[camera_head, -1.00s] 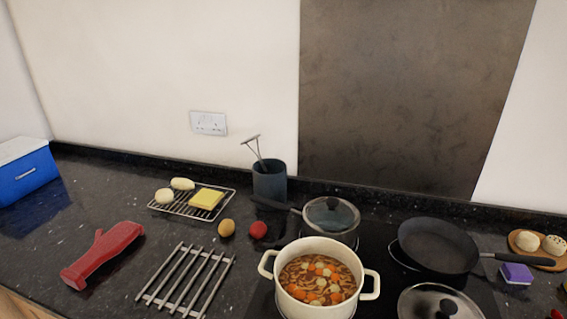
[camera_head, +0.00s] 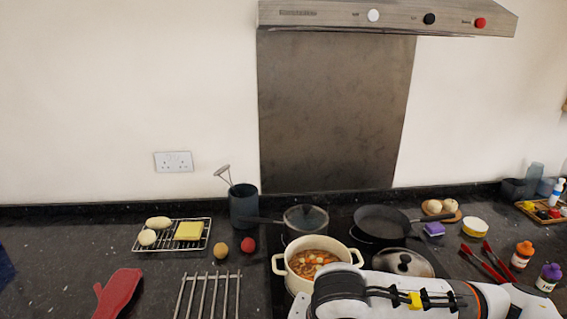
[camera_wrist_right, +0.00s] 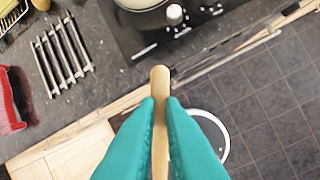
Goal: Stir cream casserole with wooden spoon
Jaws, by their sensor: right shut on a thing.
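The cream casserole (camera_head: 283,275) stands on the hob with its lid off, holding a brown soup with orange and pale pieces. It is partly hidden by my right arm in the head view. My right gripper (camera_wrist_right: 160,105) has teal fingers shut on the wooden spoon (camera_wrist_right: 160,80); a pale rounded wooden end points up between the fingertips. In the right wrist view it is over the floor side of the counter edge, apart from the casserole. My left gripper is not in view.
A lidded pan (camera_head: 305,220) and a black frying pan (camera_head: 382,223) stand behind the casserole. A loose lid (camera_head: 402,263) lies to its right. A metal trivet (camera_head: 208,297), red oven glove (camera_head: 119,293) and utensil pot (camera_head: 244,206) are to the left. Red tongs (camera_head: 484,262) lie right.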

